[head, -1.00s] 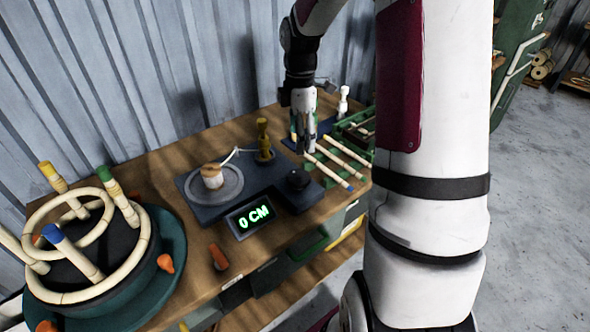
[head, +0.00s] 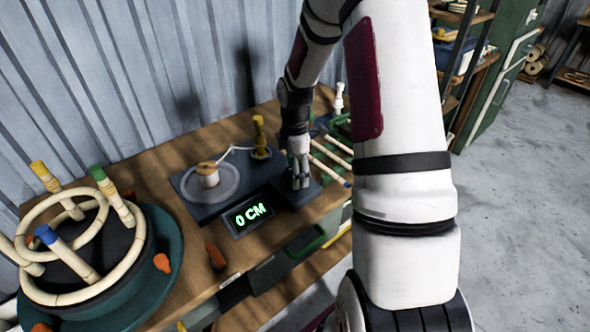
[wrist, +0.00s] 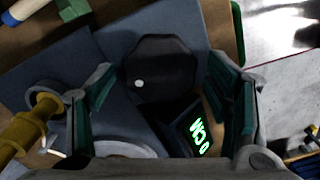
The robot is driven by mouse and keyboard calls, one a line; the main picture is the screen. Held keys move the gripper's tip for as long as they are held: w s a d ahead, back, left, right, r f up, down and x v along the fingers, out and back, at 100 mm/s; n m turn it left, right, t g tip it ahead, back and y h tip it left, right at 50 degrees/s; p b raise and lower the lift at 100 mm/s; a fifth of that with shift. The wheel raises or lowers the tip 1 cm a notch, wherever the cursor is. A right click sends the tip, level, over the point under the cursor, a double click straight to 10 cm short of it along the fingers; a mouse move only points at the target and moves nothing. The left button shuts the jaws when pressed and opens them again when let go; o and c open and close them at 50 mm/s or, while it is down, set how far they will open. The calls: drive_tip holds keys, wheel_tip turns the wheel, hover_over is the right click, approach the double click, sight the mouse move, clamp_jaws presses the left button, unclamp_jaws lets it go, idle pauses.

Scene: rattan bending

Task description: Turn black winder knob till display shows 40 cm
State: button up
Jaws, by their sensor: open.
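The black winder knob (wrist: 160,70) shows in the wrist view as a dark faceted disc with a small white dot. My gripper (wrist: 168,95) is open, its two teal-padded fingers spread on either side of the knob. I cannot tell whether they touch it. In the head view my gripper (head: 299,180) points down over the right part of the dark winder base (head: 208,213) and hides the knob. The display (head: 249,216) reads 0 CM in green; it also shows in the wrist view (wrist: 200,135). A spool (head: 207,175) stands on a grey round plate on the base.
A yellow post (head: 259,138) stands behind the spool with a pale strand between them. A round rattan frame with coloured-tip pegs (head: 85,235) is at left. An orange piece (head: 216,256) lies on the wooden bench. Canes (head: 330,155) lie at right.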

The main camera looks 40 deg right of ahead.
drive_tip(key=shift+c, duration=0.4)
drive_tip(key=c, duration=1.1)
drive_tip(key=shift+o, duration=0.2)
drive_tip(key=m, duration=0.5)
drive_tip(key=shift+m, duration=0.4)
drive_tip(key=m, duration=1.1)
drive_tip(key=shift+b, duration=0.35)
drive_tip(key=m, duration=0.4)
drive_tip(key=shift+m, duration=0.4)
